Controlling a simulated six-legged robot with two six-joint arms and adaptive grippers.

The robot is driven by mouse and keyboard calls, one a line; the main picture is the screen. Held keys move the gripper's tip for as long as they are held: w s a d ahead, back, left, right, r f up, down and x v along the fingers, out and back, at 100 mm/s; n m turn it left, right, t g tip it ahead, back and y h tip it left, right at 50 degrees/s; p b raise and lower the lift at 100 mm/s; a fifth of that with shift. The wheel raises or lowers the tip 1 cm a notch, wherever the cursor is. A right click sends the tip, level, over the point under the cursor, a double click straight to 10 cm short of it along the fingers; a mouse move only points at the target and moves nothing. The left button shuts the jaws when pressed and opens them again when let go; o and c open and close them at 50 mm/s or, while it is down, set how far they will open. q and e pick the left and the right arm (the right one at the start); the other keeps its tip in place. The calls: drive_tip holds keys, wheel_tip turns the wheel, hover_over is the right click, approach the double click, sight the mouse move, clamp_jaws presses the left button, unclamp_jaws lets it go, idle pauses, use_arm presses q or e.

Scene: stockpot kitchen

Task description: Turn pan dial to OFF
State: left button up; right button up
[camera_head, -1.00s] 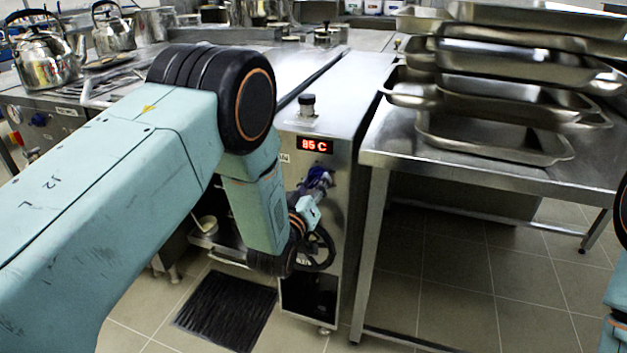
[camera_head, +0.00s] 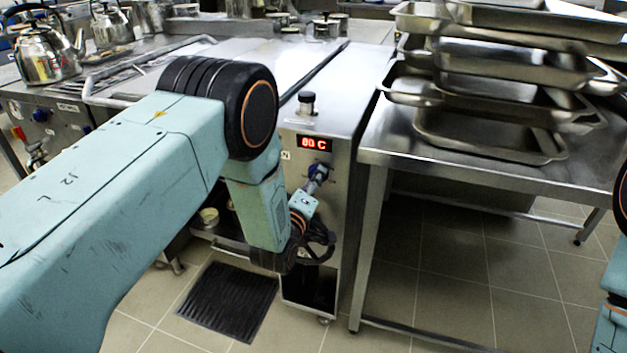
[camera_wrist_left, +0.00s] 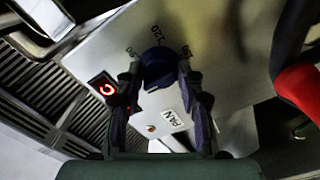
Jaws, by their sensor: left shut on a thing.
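The blue pan dial (camera_head: 319,171) sits on the steel front panel (camera_head: 340,200), below a red lit display (camera_head: 313,143) that appears to read 80 C. My left gripper (camera_wrist_left: 160,78) is shut on the dial, with one finger on each side of its knob. In the left wrist view the dial (camera_wrist_left: 158,64) shows beside a PAN label (camera_wrist_left: 172,118) and printed numbers, including 120. The fingers hide part of the scale, so the pointer's exact setting is unclear. My right gripper is out of view; only part of my right arm shows at the right edge.
A steel table (camera_head: 480,172) with stacked metal trays (camera_head: 500,95) stands right of the panel. A black knob (camera_head: 306,103) stands on the unit's top. Kettles (camera_head: 48,55) are at the back left. A dark floor grate (camera_head: 228,300) lies below; tiled floor is open at right.

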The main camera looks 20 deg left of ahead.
use_arm(q)
drive_tip(key=shift+d, duration=0.1)
idle(0.3)
drive_tip(key=o, duration=1.2)
drive_tip(key=s, duration=1.2)
drive_tip(key=shift+a, duration=0.25)
